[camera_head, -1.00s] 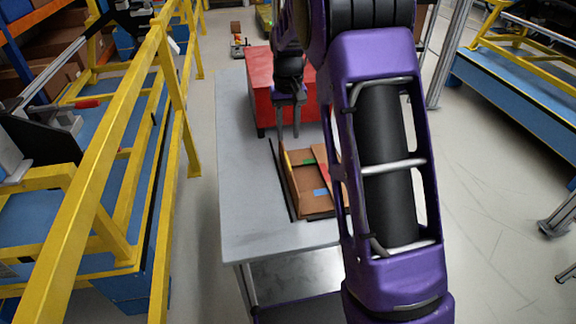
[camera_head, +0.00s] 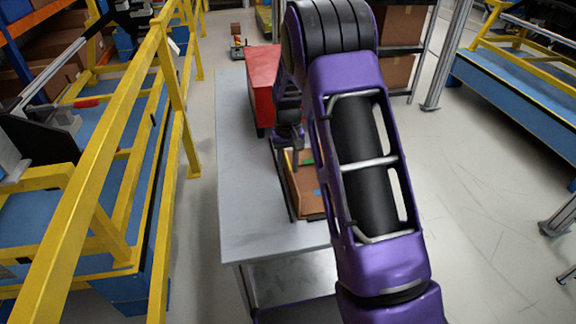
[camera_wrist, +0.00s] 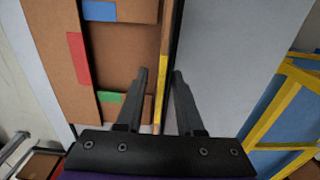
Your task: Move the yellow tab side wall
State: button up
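The yellow tab side wall (camera_wrist: 164,60) is a thin brown upright edge with a yellow strip, along one side of a brown cardboard box (camera_wrist: 124,62). In the head view its box (camera_head: 308,195) sits on the grey table, partly hidden by my arm. My gripper (camera_wrist: 160,72) is open over this wall. In the wrist view one finger shows on each side of the yellow strip; I cannot tell how deep they reach or whether they touch it. In the head view my gripper (camera_head: 291,158) is low at the box's left edge.
The box has blue (camera_wrist: 98,11), red (camera_wrist: 77,58) and green (camera_wrist: 112,97) tabs. A red box (camera_head: 262,80) stands behind on the grey table (camera_head: 245,190), whose left side is clear. A yellow frame (camera_head: 150,90) stands left of the table.

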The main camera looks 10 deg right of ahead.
grip_shut()
dwell(1.3)
